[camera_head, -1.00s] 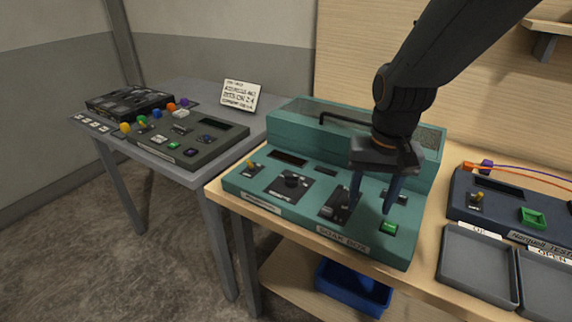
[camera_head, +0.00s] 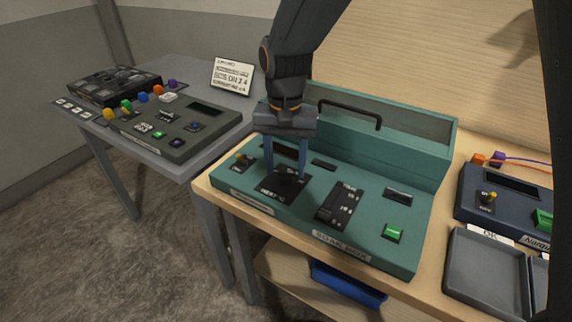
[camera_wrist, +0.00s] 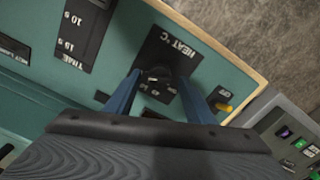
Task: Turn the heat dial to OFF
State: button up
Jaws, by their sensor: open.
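The heat dial (camera_wrist: 158,73) is a dark knob on a black plate marked HEAT °C (camera_wrist: 180,55) in the wrist view. In the head view its plate (camera_head: 266,189) lies on the left half of the teal soak box (camera_head: 375,245), and the knob is mostly hidden by my fingers. My gripper (camera_head: 287,177) points down over the dial, fingers apart on either side of it. In the wrist view my gripper (camera_wrist: 165,88) has the dial between its two blue fingers; contact cannot be told. The dial's setting is not readable.
A yellow-tipped toggle (camera_head: 243,158) is just left of the dial. A time slider plate (camera_head: 338,203) and a green button (camera_head: 393,233) lie to the right. The box's raised back with a black handle (camera_head: 350,113) stands behind. Grey trays (camera_head: 484,277) sit at right.

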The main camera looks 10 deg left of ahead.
jog(key=shift+f, duration=0.55)
jog(key=c, duration=1.1)
jog(key=shift+o, duration=0.2)
